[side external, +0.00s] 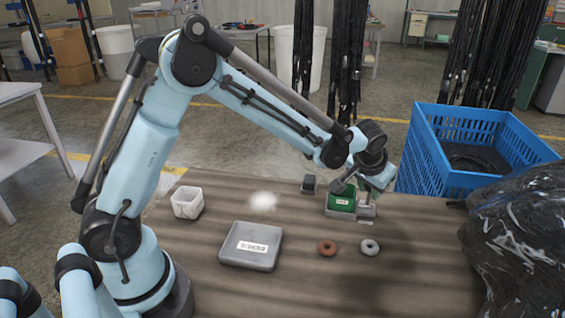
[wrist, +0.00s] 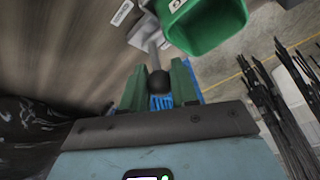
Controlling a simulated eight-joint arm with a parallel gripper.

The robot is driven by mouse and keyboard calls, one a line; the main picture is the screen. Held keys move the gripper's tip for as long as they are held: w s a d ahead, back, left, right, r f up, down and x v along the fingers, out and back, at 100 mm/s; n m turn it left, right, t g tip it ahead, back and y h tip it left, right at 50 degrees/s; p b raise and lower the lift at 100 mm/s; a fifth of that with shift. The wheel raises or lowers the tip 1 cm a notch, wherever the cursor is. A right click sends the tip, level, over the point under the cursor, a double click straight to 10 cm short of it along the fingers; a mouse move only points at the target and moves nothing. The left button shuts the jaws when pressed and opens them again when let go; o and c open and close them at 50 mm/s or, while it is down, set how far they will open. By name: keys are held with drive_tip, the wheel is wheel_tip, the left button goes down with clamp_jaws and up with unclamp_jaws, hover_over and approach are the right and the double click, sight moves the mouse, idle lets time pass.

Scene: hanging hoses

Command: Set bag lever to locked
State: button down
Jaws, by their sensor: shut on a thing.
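The lever (wrist: 153,55) is a grey stem with a dark round knob (wrist: 158,82), rising from a grey base (wrist: 140,32) beside a green bin. In the wrist view the knob sits between the two green fingers of my gripper (wrist: 158,88), which is shut on it. In the side view my gripper (side external: 366,188) is over the grey base (side external: 366,211), right of the green bin (side external: 340,197), and mostly covers the lever. A small white label (wrist: 122,13) lies near the base; its text is too small to read.
A blue crate (side external: 470,165) stands behind the table's right end, and a black plastic bag (side external: 525,240) bulges at the right. A grey labelled box (side external: 250,262), a white cup (side external: 187,211), a brown ring (side external: 327,248) and a grey ring (side external: 370,247) are on the table (side external: 400,285).

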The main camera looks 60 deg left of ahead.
drive_tip(key=t+y, duration=0.1)
drive_tip(key=s+d+t+y, duration=0.1)
drive_tip(key=shift+s+d+f+t, duration=0.1)
drive_tip(key=shift+d+f+t, duration=0.05)
drive_tip(key=shift+d+t, duration=0.15)
drive_tip(key=shift+s+d+f+m+t+y, duration=0.25)
drive_tip(key=shift+s+m+t+y, duration=0.1)
drive_tip(key=shift+t+y, duration=0.35)
drive_tip(key=c, duration=1.2)
unclamp_jaws()
drive_tip(key=v, duration=1.2)
drive_tip(key=shift+s+d+f, duration=0.1)
drive_tip(key=shift+s+d, duration=0.05)
